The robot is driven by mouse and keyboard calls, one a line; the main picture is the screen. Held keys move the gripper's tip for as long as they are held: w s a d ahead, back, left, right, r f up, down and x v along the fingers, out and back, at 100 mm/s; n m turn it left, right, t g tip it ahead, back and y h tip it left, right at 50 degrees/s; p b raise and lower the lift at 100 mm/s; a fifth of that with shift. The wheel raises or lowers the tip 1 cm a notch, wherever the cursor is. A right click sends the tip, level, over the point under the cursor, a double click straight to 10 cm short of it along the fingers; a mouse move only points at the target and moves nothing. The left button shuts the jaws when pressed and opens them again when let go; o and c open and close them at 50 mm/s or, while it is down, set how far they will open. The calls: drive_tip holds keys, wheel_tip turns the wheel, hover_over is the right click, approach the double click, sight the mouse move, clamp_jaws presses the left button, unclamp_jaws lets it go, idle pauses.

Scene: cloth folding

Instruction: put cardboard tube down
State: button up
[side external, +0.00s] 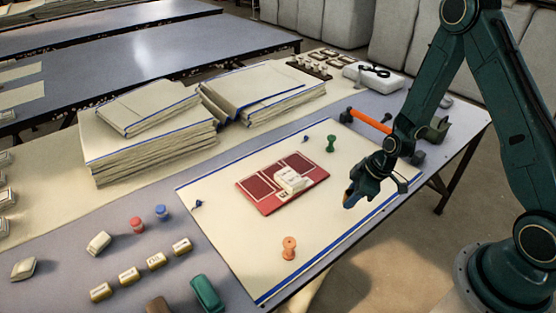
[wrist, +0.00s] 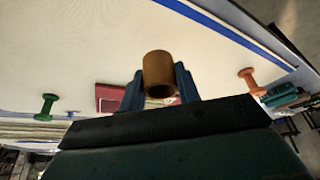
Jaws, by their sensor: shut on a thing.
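In the wrist view, a short brown cardboard tube (wrist: 160,75) sits between the two blue fingers of my gripper (wrist: 160,84), which is shut on it. One open end of the tube faces the camera. In the side external view, my gripper (side external: 352,192) is held to the right of the red board, over the right part of the cream cloth (side external: 225,205). The tube cannot be made out clearly there, and its height above the cloth is hard to tell.
A red board (side external: 257,188) with white blocks lies on the cloth. A green spool (side external: 331,143) stands behind it and an orange spool (side external: 289,247) in front. Stacked cloths (side external: 150,135) are at the back left. Cloth between the board and orange spool is clear.

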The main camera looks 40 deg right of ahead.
sight(342, 212)
drive_tip(key=shift+f, duration=0.15)
drive_tip(key=shift+f, duration=1.85)
drive_tip(key=o, duration=0.9)
drive_tip(key=shift+f, duration=0.1)
drive_tip(key=shift+o, duration=0.2)
drive_tip(key=shift+r, duration=0.2)
drive_tip(key=v, duration=1.2)
